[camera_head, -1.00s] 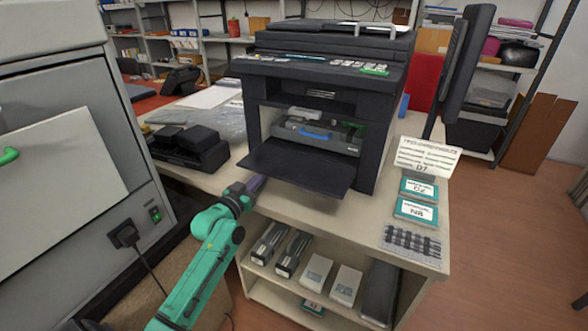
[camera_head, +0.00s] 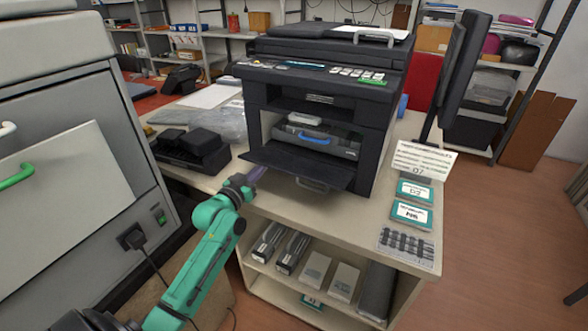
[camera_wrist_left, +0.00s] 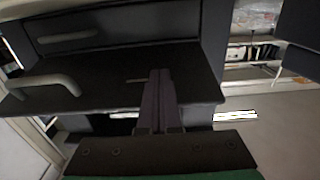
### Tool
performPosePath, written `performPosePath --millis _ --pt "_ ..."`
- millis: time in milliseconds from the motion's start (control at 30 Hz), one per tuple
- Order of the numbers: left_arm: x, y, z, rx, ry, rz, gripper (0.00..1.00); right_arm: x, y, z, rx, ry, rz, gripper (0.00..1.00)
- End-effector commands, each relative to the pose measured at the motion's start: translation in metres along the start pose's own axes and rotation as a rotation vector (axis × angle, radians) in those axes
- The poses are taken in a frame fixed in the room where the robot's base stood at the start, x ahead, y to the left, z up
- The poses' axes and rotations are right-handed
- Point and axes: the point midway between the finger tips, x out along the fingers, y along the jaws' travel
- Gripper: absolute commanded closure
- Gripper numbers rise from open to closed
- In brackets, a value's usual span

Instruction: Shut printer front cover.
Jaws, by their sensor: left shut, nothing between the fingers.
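The printer (camera_head: 325,105) stands on the table with its front open. Its dark front cover (camera_head: 300,163) is folded down and slants slightly upward, with a grey handle (camera_head: 312,184) showing below it. A cartridge unit with a blue handle (camera_head: 314,137) sits inside the opening. My left gripper (camera_head: 258,173) is at the cover's left side, just below its edge, shut and empty. In the left wrist view, the shut fingers (camera_wrist_left: 160,76) overlap the dark cover (camera_wrist_left: 110,80); whether they touch it I cannot tell. My right gripper is not in view.
A black device (camera_head: 190,150) stands left of the printer. A label sign (camera_head: 422,160), teal-edged cards (camera_head: 411,214) and a patterned strip (camera_head: 406,248) lie at the table's right side. A large grey cabinet (camera_head: 60,150) is at the left. Boxes sit on the shelf below.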

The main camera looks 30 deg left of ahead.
Motion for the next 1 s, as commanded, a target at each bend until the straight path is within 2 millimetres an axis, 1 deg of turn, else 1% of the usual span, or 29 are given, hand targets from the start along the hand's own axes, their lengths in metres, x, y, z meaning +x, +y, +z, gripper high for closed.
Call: performPosePath --millis 33,67,400,800,1000 --pt "0.001 0.000 -0.008 0.001 0.002 0.000 1.00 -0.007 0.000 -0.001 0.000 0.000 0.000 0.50" --pt "0.001 0.000 -0.009 0.001 0.002 0.000 1.00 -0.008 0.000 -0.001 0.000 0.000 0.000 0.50" --pt "0.001 0.000 -0.009 0.001 0.002 0.000 1.00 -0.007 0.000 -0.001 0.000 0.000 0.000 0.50" --pt "0.012 -0.001 -0.034 0.001 0.003 -0.001 1.00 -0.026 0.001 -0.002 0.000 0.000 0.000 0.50" --pt "0.014 0.000 -0.034 0.001 0.002 0.000 1.00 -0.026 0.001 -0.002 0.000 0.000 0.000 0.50"
